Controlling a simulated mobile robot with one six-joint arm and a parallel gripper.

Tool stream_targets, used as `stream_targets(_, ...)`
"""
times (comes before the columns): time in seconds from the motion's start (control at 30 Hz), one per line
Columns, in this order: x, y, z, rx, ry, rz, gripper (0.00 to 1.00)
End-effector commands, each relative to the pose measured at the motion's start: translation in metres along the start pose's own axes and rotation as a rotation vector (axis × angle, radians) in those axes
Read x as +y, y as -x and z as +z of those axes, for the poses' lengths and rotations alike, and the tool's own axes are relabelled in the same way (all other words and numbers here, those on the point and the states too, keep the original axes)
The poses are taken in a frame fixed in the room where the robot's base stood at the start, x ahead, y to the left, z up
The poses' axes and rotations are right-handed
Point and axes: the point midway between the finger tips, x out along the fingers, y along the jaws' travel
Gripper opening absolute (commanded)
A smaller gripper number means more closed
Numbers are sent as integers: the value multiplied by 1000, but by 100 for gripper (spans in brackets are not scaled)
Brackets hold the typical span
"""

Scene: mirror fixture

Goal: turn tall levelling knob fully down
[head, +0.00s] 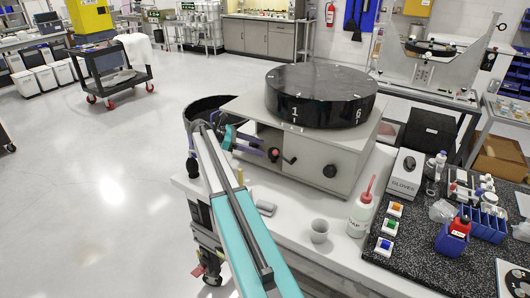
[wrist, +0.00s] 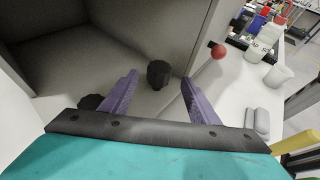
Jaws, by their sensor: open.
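My gripper (wrist: 159,77) is open, its two purple fingers spread and pointing into a grey recess in the wrist view. A black ridged knob (wrist: 158,73) shows in the gap between the fingertips; I cannot tell how far ahead of them it is. A second black knob (wrist: 90,102) is at the left, partly hidden by the left finger. I cannot tell which of the two is the tall levelling knob. In the head view, my gripper (head: 256,145) is at the left side of a grey box (head: 310,158) with a black numbered drum (head: 320,95) on top.
A red ball (wrist: 218,51) is right of the right finger; it also shows in the head view (head: 275,153), near a black crank. A black knob (head: 330,170) is on the box's front. A cup (head: 319,231) and a wash bottle (head: 361,213) stand on the bench.

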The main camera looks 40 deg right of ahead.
Motion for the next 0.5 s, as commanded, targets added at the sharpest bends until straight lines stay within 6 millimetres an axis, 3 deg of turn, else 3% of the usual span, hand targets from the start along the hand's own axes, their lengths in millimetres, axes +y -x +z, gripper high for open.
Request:
stream_targets(0.3, 1, 51, -3, 0, -1, 1, 55)
stream_targets(0.5, 1, 72, -1, 0, -1, 0, 55)
